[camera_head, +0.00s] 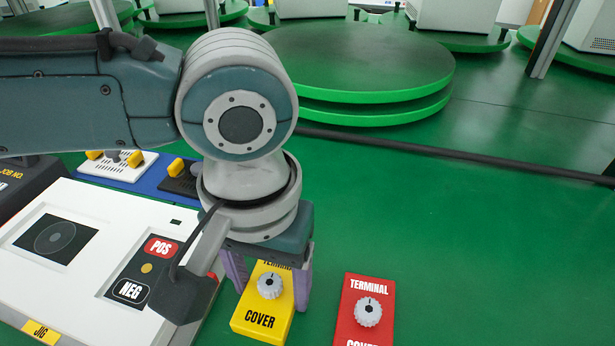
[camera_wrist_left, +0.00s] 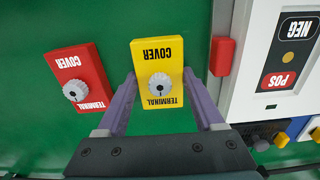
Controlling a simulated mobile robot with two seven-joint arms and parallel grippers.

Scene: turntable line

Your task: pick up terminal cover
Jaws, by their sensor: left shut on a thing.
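A yellow terminal cover (camera_head: 262,321) with a grey ridged knob lies at the bottom centre of the head view, on the green surface. It also shows in the left wrist view (camera_wrist_left: 158,58). My left gripper (camera_head: 271,296) points down over it, with one purple finger on each side, shut on the cover. In the left wrist view the fingers (camera_wrist_left: 159,76) flank the cover's sides at the knob. A red terminal cover (camera_head: 367,300) with a similar knob lies to the right, apart from the gripper. My right gripper is not in view.
A white jig (camera_head: 88,212) with POS and NEG labels stands left of the gripper. A small red block (camera_wrist_left: 222,56) sits between jig and yellow cover. A blue tray (camera_head: 150,182) with switch parts lies behind.

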